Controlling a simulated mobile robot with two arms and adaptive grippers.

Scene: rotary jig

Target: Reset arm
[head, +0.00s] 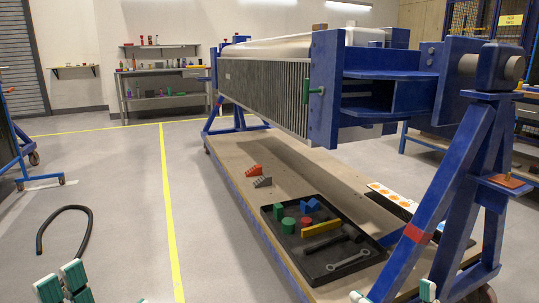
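My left gripper (103,291) shows at the bottom left edge. Its teal-and-white fingertips stand apart with bare floor between them. My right gripper (393,295) shows only as fingertips at the bottom edge, right of centre. They are apart, in front of the jig's near end. Nothing shows held in either gripper. The arms themselves are out of view. The blue rotary jig (324,85) carries a long finned panel (265,92) and stands beyond the grippers. A green handle (312,91) is on its near end.
A black tray (272,237) with coloured blocks, a wrench and other tools lies on the jig's wooden base (240,195). Red and grey stepped blocks (258,175) lie behind it. A black hose (62,212) lies on the left floor. Floor along the yellow line (167,200) is clear.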

